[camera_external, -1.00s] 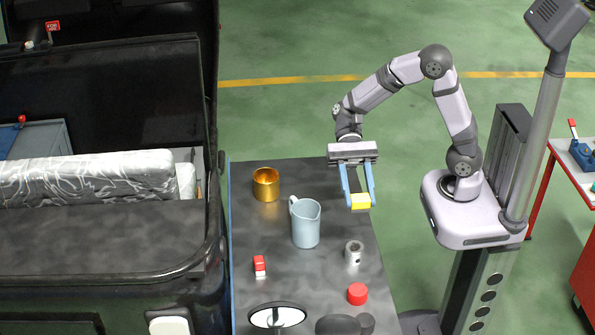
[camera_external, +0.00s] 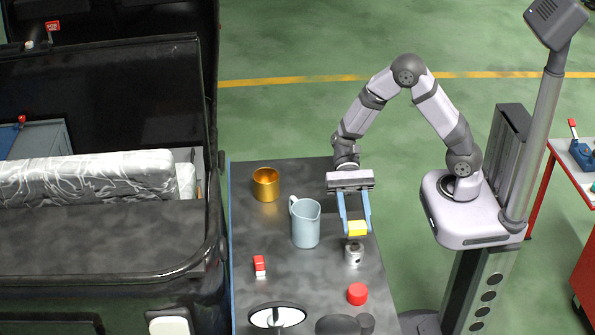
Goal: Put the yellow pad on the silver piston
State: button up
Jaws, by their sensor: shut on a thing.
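The yellow pad (camera_external: 357,228) is held between the two blue fingers of my gripper (camera_external: 356,230). The silver piston (camera_external: 353,254) stands on the dark table, just below the pad in the picture. The pad appears to be above the piston, close to its top. I cannot tell whether they touch. The pad hides part of the piston's upper rim.
On the dark table (camera_external: 275,225) stand a light blue pitcher (camera_external: 306,226), a gold cup (camera_external: 265,184), a small red and white block (camera_external: 259,266) and a red round cap (camera_external: 357,294). A round mirror (camera_external: 277,316) and dark vehicle parts overlap the front edge.

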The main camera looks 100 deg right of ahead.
aim_at(354, 243)
jog(key=shift+f, duration=2.2)
jog(key=shift+f, duration=0.15)
jog(key=o, duration=1)
